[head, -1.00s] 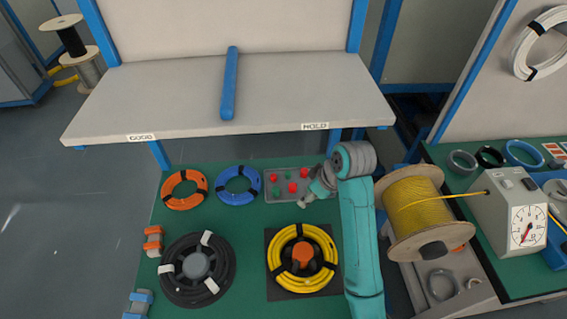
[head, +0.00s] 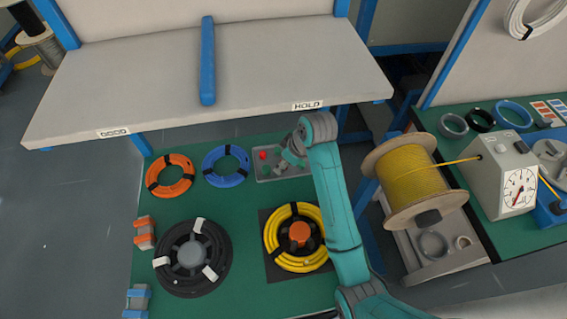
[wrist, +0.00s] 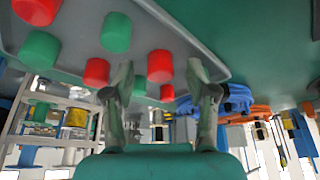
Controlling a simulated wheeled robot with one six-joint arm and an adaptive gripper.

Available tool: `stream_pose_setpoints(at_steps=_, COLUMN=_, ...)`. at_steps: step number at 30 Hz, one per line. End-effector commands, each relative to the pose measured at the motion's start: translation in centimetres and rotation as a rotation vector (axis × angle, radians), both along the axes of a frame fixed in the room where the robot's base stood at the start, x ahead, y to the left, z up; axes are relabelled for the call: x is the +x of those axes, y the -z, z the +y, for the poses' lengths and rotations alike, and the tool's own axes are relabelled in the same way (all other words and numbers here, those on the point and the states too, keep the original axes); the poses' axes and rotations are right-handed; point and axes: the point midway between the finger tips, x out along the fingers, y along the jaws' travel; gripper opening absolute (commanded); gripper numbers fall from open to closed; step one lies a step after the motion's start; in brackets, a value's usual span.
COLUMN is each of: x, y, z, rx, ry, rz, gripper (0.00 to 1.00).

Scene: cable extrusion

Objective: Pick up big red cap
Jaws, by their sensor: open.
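A grey tray (head: 265,179) holding small red and green caps sits at the back right of the green bench. One red cap (head: 263,155) shows at the tray's left in the head view; my arm hides part of the tray. My gripper (head: 283,165) is over the tray. In the wrist view my gripper (wrist: 162,78) is open and empty. A red cap (wrist: 160,66) appears between its fingers, with a smaller-looking red cap (wrist: 167,93) behind it. Another red cap (wrist: 96,72) lies left of the fingers, and one more red cap (wrist: 37,9) is at the upper-left edge. I cannot tell which is biggest.
Green caps (wrist: 116,32) lie among the red ones. A blue cable coil (head: 226,166) is just left of the tray, beside an orange coil (head: 170,175). A yellow coil (head: 272,236) lies in front. A shelf (head: 220,95) overhangs behind, and a yellow cable spool (head: 408,185) stands right.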

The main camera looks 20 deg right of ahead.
Motion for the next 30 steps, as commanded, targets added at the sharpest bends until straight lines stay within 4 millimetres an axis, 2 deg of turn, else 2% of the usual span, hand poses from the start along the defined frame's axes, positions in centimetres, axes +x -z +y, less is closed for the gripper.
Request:
stream_pose_setpoints(at_steps=8, x=0.16, y=0.43, z=0.1, rx=0.0, ry=0.0, rz=0.0, gripper=0.57)
stream_pose_setpoints(at_steps=9, x=0.16, y=0.43, z=0.1, rx=0.0, ry=0.0, rz=0.0, gripper=0.55)
stream_pose_setpoints(at_steps=12, x=0.15, y=0.42, z=0.1, rx=0.0, ry=0.0, rz=0.0, gripper=0.33)
stream_pose_setpoints(at_steps=15, x=0.15, y=0.42, z=0.1, rx=0.0, ry=0.0, rz=0.0, gripper=0.17)
stream_pose_setpoints(at_steps=30, x=0.21, y=-0.22, z=0.11, rx=0.0, ry=0.0, rz=-0.002, gripper=0.17)
